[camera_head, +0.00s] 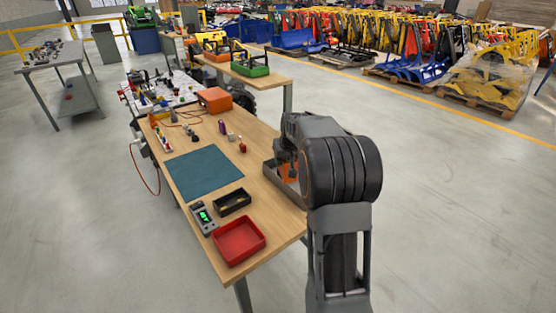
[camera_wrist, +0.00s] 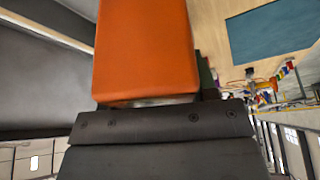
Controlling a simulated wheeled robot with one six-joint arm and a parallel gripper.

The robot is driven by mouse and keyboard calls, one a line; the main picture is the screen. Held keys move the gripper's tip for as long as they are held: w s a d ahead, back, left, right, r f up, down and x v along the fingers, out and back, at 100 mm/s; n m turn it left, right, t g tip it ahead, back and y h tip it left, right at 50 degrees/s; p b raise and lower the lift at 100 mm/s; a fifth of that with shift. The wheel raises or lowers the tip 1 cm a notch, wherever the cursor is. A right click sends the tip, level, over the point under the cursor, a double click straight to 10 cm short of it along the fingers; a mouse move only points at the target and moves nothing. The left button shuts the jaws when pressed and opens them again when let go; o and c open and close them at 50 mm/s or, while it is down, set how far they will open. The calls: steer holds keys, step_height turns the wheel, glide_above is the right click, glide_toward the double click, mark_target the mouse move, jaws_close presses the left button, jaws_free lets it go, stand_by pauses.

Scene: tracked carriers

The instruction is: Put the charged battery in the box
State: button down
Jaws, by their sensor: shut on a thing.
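My gripper (camera_head: 287,177) is low over a grey open tray (camera_head: 296,201) at the right edge of the wooden bench. Its orange finger fills the upper middle of the wrist view (camera_wrist: 147,50). My gripper is shut on a battery, which the finger and my wrist mostly hide; a dark green sliver shows beside the finger. I cannot read its charge. A tester with a lit green display (camera_head: 203,217) lies at the bench's near left. A black box (camera_head: 233,208) with something yellowish inside and an empty red tray (camera_head: 239,256) are beside it.
A teal mat (camera_head: 203,174) lies bare on the bench. Small upright cylinders, one purple (camera_head: 222,128) and one red (camera_head: 242,147), stand behind it. An orange case (camera_head: 214,99) sits at the back. A second table (camera_head: 247,77) stands beyond.

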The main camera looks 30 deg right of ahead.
steer(key=d+f, duration=0.4)
steer(key=d, duration=0.1)
steer(key=s+d+f, duration=0.1)
steer(key=d+f, duration=0.2)
steer(key=shift+s+d, duration=0.1)
steer(key=shift+d, duration=0.15)
steer(key=shift+d+f, duration=0.2)
steer(key=shift+f, duration=1.5)
steer(key=shift+f, duration=0.2)
steer(key=shift+c, duration=2)
jaws_free()
steer(key=shift+s, duration=0.15)
